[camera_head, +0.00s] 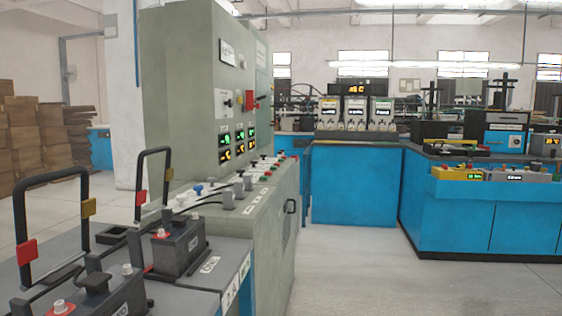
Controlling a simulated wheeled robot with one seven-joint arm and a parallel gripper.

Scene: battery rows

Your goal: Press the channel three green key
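A tall grey-green control cabinet (183,90) stands left of centre. Its face carries three pairs of small displays (239,136), green above and orange below. Below them a sloping key panel (258,190) runs along the cabinet, with small green, red and white keys (264,165) on it. The keys are seen at a low angle and are tiny, so I cannot tell which green key belongs to channel three. The channel labels are too small to read. My gripper is not in view.
Dark batteries (180,245) and black-handled frames with red and yellow clips (153,180) stand on a grey bench at the near left. A blue bench (480,215) stands at right. Bare floor (350,260) lies between the cabinet and that bench. Boxes (30,135) are stacked far left.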

